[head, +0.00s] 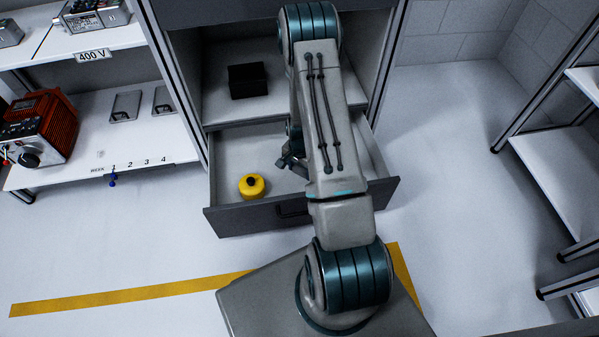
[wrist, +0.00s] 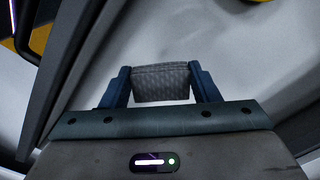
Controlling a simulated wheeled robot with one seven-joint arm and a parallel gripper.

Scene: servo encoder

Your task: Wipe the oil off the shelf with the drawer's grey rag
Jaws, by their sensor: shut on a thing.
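The grey rag (wrist: 161,82) has a woven texture and sits between the two blue fingers of my gripper (wrist: 162,72) in the wrist view. My gripper is shut on it, inside or just above the open drawer (head: 228,219). In the head view my arm covers most of the gripper, and I cannot make out the rag there. The white shelf (head: 70,172) at the left carries a row of week numbers. A faint small mark (head: 101,153) shows on it; I cannot tell whether it is oil.
A yellow round container (head: 252,186) stands in the drawer, left of my gripper. A black box (head: 248,81) sits in the compartment above. A red-orange machine (head: 40,128) and metal plates (head: 125,106) stand on the left shelf. A blue peg (head: 112,180) juts from its front edge.

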